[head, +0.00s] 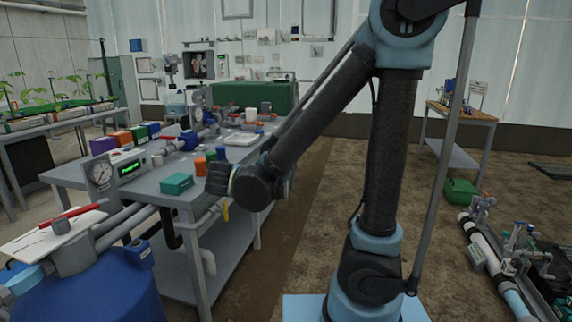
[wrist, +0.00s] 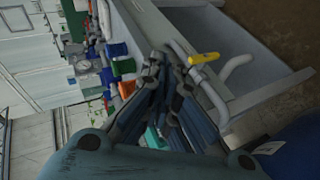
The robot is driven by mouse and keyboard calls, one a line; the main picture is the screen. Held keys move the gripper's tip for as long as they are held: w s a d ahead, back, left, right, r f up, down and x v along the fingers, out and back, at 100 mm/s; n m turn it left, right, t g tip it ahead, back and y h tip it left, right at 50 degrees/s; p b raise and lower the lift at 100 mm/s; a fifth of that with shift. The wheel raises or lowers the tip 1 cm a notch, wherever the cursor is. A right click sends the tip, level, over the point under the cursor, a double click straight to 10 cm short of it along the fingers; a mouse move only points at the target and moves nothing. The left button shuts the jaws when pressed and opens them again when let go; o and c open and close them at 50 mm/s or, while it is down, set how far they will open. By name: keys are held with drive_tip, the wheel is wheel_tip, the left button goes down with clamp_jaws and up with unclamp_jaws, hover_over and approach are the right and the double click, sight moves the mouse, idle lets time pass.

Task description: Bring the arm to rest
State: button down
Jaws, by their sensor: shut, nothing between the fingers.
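My arm rises from its base at the right of the head view and bends down to the left. My gripper (head: 218,180) is at the right edge of the grey bench (head: 190,197), close to the green box (head: 176,183) and apart from it as far as I can see. In the wrist view my gripper (wrist: 178,88) has its dark fingers together, with nothing between them. The bench pipes and a yellow valve handle (wrist: 204,58) show just beyond the fingers.
A wooden table (head: 462,113) stands at the back right. The brown floor between is mostly clear.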

drive_tip(key=d+f+m+g+h, duration=0.2)
drive_tip(key=d+m+g, duration=0.15)
drive_tip(key=d, duration=0.95)
drive_tip(key=d+f+m+g+h, duration=0.2)
drive_tip(key=d+m, duration=0.3)
drive_tip(key=d, duration=0.9)
drive_tip(key=s+d+f+m+g+y, duration=0.1)
drive_tip(key=s+d+m, duration=0.3)
drive_tip(key=s, duration=0.4)
drive_tip(key=s+d+f+m+g+y, duration=0.1)
drive_tip(key=s+d+f+m+g, duration=0.3)
drive_tip(key=s+d, duration=0.2)
drive_tip(key=shift+s+y, duration=0.3)
drive_tip(key=shift+s, duration=0.9)
drive_tip(key=shift+d+f, duration=0.1)
